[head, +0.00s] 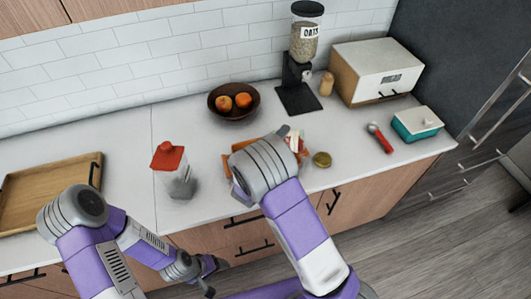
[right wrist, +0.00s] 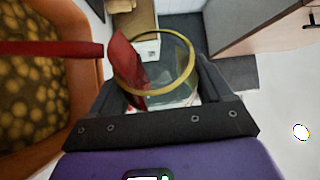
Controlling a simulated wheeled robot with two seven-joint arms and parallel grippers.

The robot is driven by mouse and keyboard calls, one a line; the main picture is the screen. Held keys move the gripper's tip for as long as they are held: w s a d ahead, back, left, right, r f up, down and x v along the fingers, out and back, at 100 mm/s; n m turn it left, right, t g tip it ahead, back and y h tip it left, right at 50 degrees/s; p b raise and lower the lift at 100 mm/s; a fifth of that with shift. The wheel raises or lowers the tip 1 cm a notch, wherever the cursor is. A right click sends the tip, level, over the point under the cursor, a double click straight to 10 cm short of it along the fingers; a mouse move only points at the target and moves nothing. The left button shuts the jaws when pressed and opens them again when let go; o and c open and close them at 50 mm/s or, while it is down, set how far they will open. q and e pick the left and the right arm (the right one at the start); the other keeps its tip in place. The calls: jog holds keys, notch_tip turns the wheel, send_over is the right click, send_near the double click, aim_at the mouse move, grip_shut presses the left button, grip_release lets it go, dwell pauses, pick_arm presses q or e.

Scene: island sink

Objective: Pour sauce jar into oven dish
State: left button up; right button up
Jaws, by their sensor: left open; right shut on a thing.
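My right gripper (right wrist: 160,100) is shut on the glass sauce jar (right wrist: 182,68), which has a gold rim and a red inside. The jar is tipped, and a red stream (right wrist: 50,47) runs from its mouth toward the orange oven dish (right wrist: 97,92). The dish has yellow-spotted brown contents. In the head view my right arm hides most of the dish (head: 200,166), and the jar (head: 297,144) shows only partly. A gold lid (head: 321,159) lies on the counter right of the dish. My left gripper (head: 208,268) is low in front of the counter, open and apart from these things.
A wooden tray (head: 22,215) is at far left. A red-handled utensil (head: 381,140) and a teal container (head: 416,130) are right.

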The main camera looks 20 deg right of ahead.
jog(key=shift+w+a+r+n+t+p, duration=0.15)
jog(key=shift+a+r+n+t+p, duration=0.2)
jog(key=shift+n+p, duration=0.6)
jog(key=shift+w+a+r+n+t+p, duration=0.15)
jog(key=shift+r+n+t+p, duration=0.25)
jog(key=shift+n+p, duration=0.55)
dwell(1.4)
